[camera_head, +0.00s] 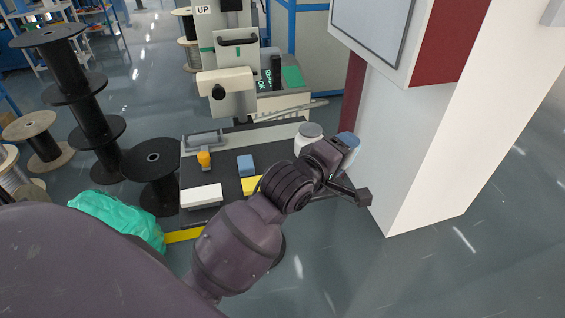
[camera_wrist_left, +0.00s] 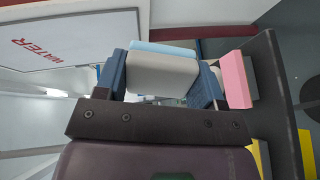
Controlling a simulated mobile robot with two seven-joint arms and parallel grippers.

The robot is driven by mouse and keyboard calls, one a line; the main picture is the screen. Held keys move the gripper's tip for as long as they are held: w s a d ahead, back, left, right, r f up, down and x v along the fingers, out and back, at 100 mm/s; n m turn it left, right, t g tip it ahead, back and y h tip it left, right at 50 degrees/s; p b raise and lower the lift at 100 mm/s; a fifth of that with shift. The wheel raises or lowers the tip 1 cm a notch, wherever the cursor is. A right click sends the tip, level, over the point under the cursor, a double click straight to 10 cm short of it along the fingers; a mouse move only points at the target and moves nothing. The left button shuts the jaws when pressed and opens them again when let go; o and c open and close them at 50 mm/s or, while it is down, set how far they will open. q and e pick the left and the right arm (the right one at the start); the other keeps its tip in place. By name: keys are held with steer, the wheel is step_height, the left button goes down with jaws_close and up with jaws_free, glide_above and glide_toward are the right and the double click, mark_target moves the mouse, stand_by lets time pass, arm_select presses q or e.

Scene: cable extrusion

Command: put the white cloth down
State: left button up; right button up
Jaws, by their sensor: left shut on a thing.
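My left gripper (camera_head: 346,148) reaches out over the right end of the workbench, near a white jar with a grey lid (camera_head: 309,138). In the left wrist view its two dark blue finger pads (camera_wrist_left: 162,88) are shut on a pale, rounded white thing, which I take as the white cloth (camera_wrist_left: 162,74). A light blue strip (camera_wrist_left: 165,48) shows along its far edge. In the head view the held cloth is mostly hidden by the gripper. A white block-like piece (camera_head: 201,196) lies on the bench's front left. My right gripper is not in view.
The dark bench top (camera_head: 222,178) bears a blue block (camera_head: 245,165), a yellow piece (camera_head: 252,185) and an orange object (camera_head: 204,159). A pink block (camera_wrist_left: 236,80) stands beside my fingers. A white cabinet (camera_head: 425,140) rises close right. Black spools (camera_head: 92,120) stand left.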

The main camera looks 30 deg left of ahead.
arm_select(q)
steer(key=w+d+r+m+g+h, duration=0.35)
steer(key=w+r+m+g, duration=0.2)
steer(key=w, duration=0.35)
steer(key=w+a+r+m+g+p, duration=0.1)
steer(key=w+a+m+g, duration=0.2)
steer(key=w+a+g, duration=0.45)
steer(key=s+a+f+m+g+y, duration=0.1)
steer(key=s+a+m+y, duration=0.2)
steer(key=a+m, duration=0.3)
steer(key=s+a+f+m+g+y, duration=0.1)
steer(key=s+a+m+y, duration=0.2)
steer(key=s+a+m, duration=0.3)
steer(key=shift+s+a+m+g, duration=0.2)
steer(key=shift+a+m+g, duration=0.3)
steer(key=shift+a, duration=1.6)
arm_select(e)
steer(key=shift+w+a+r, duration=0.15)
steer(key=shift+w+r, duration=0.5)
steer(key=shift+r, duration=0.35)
arm_select(q)
steer(key=shift+y, duration=0.25)
steer(key=shift+f, duration=0.1)
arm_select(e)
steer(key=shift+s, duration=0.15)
